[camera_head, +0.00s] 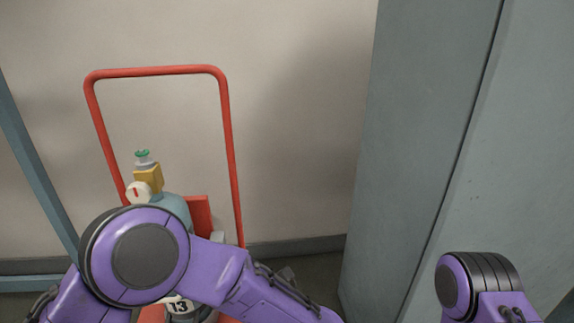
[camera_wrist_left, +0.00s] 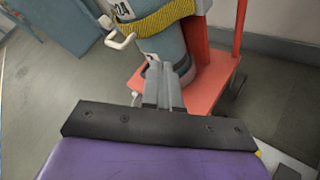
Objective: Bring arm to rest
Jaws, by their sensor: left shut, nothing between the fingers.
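My left gripper (camera_wrist_left: 165,88) shows in the left wrist view with its two grey fingers together and nothing between them. It points toward the base of a grey-blue cylinder (camera_wrist_left: 175,45) on a red trolley (camera_wrist_left: 212,88); I cannot tell how near it is. In the head view my purple left arm (camera_head: 215,268) crosses in front of the trolley (camera_head: 150,71) and hides much of the cylinder (camera_head: 173,204). The left gripper is out of the head view. My purple right arm (camera_head: 480,285) shows only at the bottom right, and its gripper is out of view.
The cylinder has a yellow valve block (camera_head: 149,178) with a green knob (camera_head: 143,154) and a white gauge (camera_head: 138,193). A yellow strap (camera_wrist_left: 155,22) goes round it. A tall grey-blue cabinet (camera_head: 425,130) stands on the right. Open floor (camera_wrist_left: 45,95) lies left of the trolley.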

